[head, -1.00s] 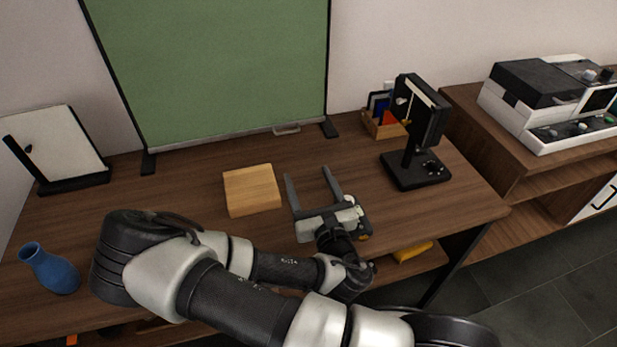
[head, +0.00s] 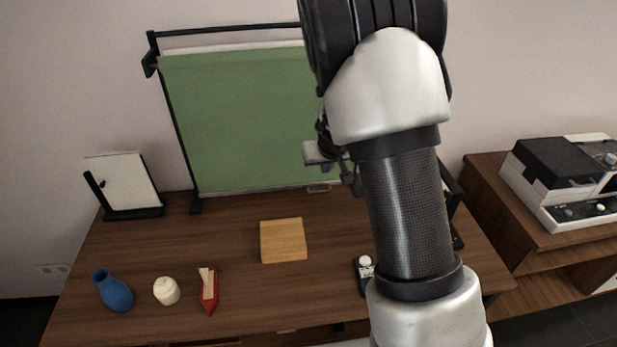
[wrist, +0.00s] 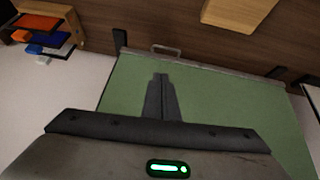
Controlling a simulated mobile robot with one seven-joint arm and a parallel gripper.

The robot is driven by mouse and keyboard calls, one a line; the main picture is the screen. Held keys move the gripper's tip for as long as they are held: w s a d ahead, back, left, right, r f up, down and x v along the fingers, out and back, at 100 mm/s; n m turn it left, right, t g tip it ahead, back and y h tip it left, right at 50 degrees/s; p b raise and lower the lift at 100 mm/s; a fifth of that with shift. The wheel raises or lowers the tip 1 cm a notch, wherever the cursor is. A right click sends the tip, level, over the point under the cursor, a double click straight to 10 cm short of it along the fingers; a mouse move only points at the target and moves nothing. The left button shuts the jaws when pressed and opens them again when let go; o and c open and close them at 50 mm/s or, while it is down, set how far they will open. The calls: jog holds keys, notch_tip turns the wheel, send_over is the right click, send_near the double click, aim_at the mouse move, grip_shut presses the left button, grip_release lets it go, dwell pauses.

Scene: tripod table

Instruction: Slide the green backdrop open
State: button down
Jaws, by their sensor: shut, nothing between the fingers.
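The green backdrop (head: 235,120) hangs in a black frame at the back of the table, with its bottom bar and small grey handle (head: 318,188) close to the tabletop. A pale strip shows along its top edge. The backdrop also fills much of the wrist view (wrist: 215,105), with the handle (wrist: 166,49) at its bar. My gripper (wrist: 161,78) is shut and empty, its fingers together in front of the green sheet and apart from the handle.
A wooden block (head: 283,240) lies mid-table. A white panel (head: 125,182) stands back left. An organizer (wrist: 45,35) shows in the wrist view.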

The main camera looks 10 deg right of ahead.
jog(key=x, duration=0.3)
jog(key=b+x, duration=0.1)
jog(key=x, duration=0.2)
jog(key=b+x, duration=0.1)
jog(key=x, duration=0.3)
jog(key=shift+w+a+r, duration=0.1)
jog(key=shift+w+a, duration=0.1)
jog(key=shift+a, duration=0.15)
jog(key=shift+s+f+b, duration=0.25)
jog(key=shift+f+b, duration=0.35)
jog(key=shift+f, duration=0.15)
jog(key=shift+s+f+b, duration=0.25)
jog(key=shift+f+b, duration=0.3)
jog(key=shift+f, duration=0.2)
notch_tip(320, 180, down, 5)
jog(key=b, duration=0.5)
jog(key=shift+r, duration=0.35)
